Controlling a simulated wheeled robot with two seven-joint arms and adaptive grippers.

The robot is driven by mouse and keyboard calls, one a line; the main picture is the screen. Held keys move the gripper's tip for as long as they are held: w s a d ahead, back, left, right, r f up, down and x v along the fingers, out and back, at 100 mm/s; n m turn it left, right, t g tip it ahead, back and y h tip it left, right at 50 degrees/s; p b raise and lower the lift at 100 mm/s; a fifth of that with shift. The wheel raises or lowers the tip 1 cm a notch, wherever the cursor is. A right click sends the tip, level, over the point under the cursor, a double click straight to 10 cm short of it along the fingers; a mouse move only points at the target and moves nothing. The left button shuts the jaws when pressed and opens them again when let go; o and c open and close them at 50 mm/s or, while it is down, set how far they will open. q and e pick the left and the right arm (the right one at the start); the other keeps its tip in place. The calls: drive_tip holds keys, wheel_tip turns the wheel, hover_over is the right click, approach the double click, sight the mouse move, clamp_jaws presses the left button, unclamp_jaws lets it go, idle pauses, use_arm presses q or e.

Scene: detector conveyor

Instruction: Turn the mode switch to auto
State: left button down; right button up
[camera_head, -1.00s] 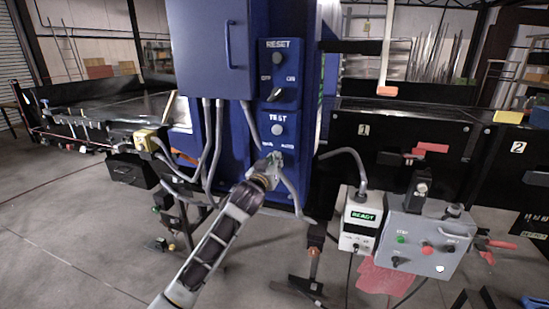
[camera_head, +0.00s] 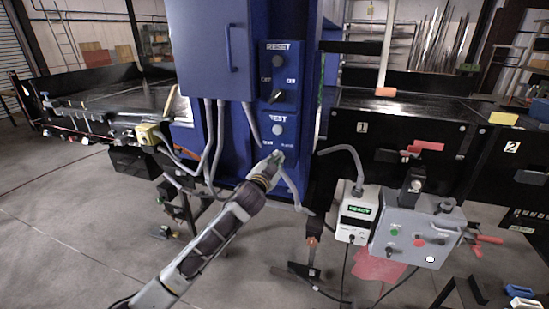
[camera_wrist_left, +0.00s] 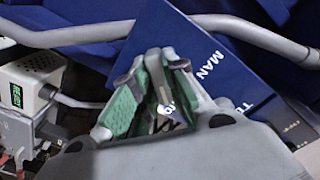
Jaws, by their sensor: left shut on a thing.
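My left gripper (camera_head: 277,156) reaches in from the left and has its fingers on the lower part of the blue control panel, below the TEST button (camera_head: 277,130). It covers the mode switch in the head view, between the small manual and auto labels. In the left wrist view the gripper (camera_wrist_left: 160,78) has green-padded fingers closed around the switch, whose small dark and light parts (camera_wrist_left: 164,105) show between them. The blue panel (camera_wrist_left: 168,35) there carries part of the word MAN. Which way the switch points cannot be told. My right gripper is not in view.
Above the TEST button sit the off/on switch (camera_head: 276,97) and RESET button (camera_head: 277,61). Grey conduits (camera_head: 209,140) hang left of the panel. A white box reading READY (camera_head: 357,215) and a grey control box (camera_head: 418,238) stand at the right.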

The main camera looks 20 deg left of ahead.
use_arm(q)
drive_tip(key=shift+m, duration=0.4)
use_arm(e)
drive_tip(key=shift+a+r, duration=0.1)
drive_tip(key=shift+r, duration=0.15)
use_arm(q)
drive_tip(key=shift+f, duration=0.1)
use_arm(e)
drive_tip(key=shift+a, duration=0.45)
use_arm(q)
drive_tip(key=c, duration=1.4)
unclamp_jaws()
drive_tip(key=shift+c, duration=0.2)
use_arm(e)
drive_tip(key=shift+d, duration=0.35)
